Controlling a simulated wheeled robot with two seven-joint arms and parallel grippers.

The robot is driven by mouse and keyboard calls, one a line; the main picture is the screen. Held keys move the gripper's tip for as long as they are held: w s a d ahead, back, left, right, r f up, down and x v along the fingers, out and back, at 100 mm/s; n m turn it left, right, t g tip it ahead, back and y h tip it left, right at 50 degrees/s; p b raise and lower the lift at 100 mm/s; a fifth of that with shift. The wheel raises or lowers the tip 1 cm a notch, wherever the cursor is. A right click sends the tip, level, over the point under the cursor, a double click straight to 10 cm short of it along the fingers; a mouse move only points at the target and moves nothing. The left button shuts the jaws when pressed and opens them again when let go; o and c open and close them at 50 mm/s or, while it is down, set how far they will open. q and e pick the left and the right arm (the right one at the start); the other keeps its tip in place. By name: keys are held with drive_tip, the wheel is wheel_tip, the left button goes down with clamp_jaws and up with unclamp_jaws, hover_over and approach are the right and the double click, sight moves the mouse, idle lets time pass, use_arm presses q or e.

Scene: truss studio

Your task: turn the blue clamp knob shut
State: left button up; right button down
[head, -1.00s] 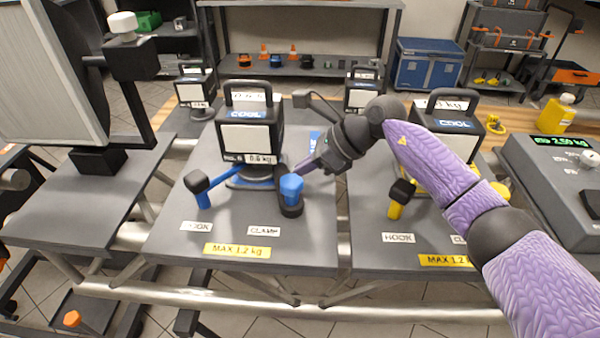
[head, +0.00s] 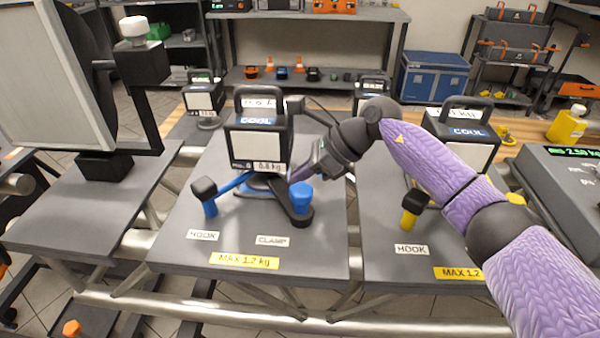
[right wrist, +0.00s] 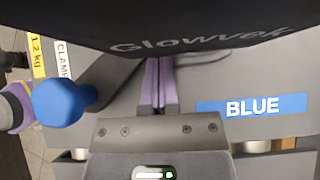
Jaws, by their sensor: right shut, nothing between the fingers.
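The blue clamp knob (head: 301,192) stands upright on a dark clamp arm (head: 299,217), right of the black COOL box (head: 256,146) and behind the CLAMP label (head: 272,240). My right gripper (head: 297,173) is shut and empty, behind the knob and beside the box's lower right side. In the right wrist view its purple fingers (right wrist: 159,82) are together, pointing under a dark body marked Glowvek. The knob also shows there, left of the fingers and apart from them (right wrist: 62,102). The fingertips are partly hidden in the head view. My left gripper is out of view.
A blue hook lever with a black knob (head: 203,189) is left of the box. A BLUE label (right wrist: 252,107) lies on the grey plate. To the right, a yellow-handled station (head: 411,215) lies under my right arm. The plate's front strip is clear.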

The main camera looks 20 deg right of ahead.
drive_tip(key=shift+d+r, duration=0.1)
drive_tip(key=p+v, duration=0.2)
drive_tip(key=v, duration=0.7)
drive_tip(key=shift+s+d+r, duration=0.2)
